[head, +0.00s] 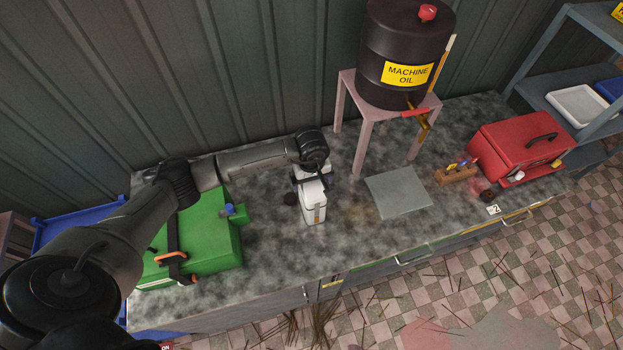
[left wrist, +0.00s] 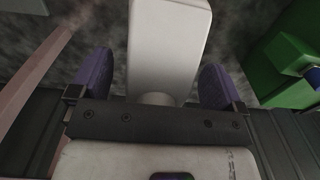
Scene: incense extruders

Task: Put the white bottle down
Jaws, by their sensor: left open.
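The white bottle (head: 313,205) stands upright on the speckled grey worktop (head: 260,255), between the green machine and the pink stand. My left gripper (head: 312,180) is at the bottle's upper part, reaching in from the left. In the left wrist view the bottle (left wrist: 168,40) lies between the two purple-padded fingers of the left gripper (left wrist: 160,85). A gap shows on each side of it, so the fingers are open around it. The bottle's base is not clearly visible in the wrist view. My right gripper is not in view.
A green machine (head: 210,235) stands left of the bottle. A pink stand (head: 365,115) carrying a black oil drum (head: 385,45) is behind right. A grey plate (head: 398,192) lies on the worktop to the right. A red machine (head: 515,145) is farther right.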

